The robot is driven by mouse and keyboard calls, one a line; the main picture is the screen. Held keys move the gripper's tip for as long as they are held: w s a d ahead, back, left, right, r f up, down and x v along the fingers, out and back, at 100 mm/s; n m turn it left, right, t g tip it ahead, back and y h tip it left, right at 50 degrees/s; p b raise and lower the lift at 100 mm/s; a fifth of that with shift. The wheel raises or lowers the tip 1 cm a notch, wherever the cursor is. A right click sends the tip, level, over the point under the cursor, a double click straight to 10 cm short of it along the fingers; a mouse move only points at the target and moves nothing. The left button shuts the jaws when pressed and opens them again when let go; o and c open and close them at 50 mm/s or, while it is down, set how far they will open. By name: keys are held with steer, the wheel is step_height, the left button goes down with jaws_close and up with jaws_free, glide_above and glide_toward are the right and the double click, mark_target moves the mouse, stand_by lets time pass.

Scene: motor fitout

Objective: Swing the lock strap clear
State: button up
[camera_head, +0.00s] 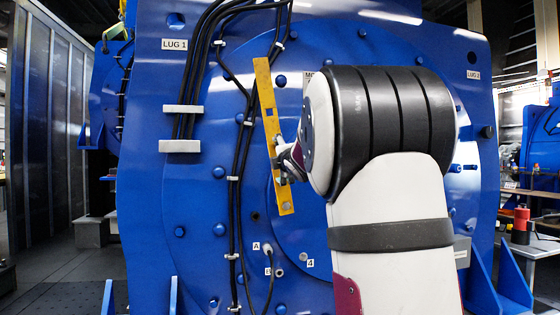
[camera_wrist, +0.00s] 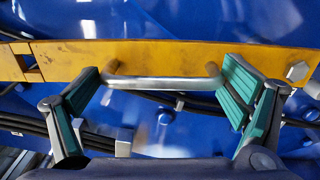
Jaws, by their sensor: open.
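The yellow lock strap (camera_head: 266,92) stands nearly upright, its top leaning left, across the round blue motor face. A bolt (camera_head: 286,207) sits at its lower end. In the wrist view the strap (camera_wrist: 190,52) runs sideways, with a metal bar handle (camera_wrist: 165,83) on it and a hex bolt (camera_wrist: 297,71) near the right edge. My gripper (camera_wrist: 160,92) is open, its green-padded fingers on either side of the handle's two ends. I cannot tell whether they touch it. In the head view my gripper (camera_head: 284,164) is at the strap's lower half, partly hidden by my wrist.
Black cables (camera_head: 240,150) run down the motor face just left of the strap, held by clips. Two pale cable brackets (camera_head: 181,146) are further left. Bolt heads stud the blue face (camera_head: 200,255). My arm hides much of the face to the right.

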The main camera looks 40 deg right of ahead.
steer(key=v, duration=1.2)
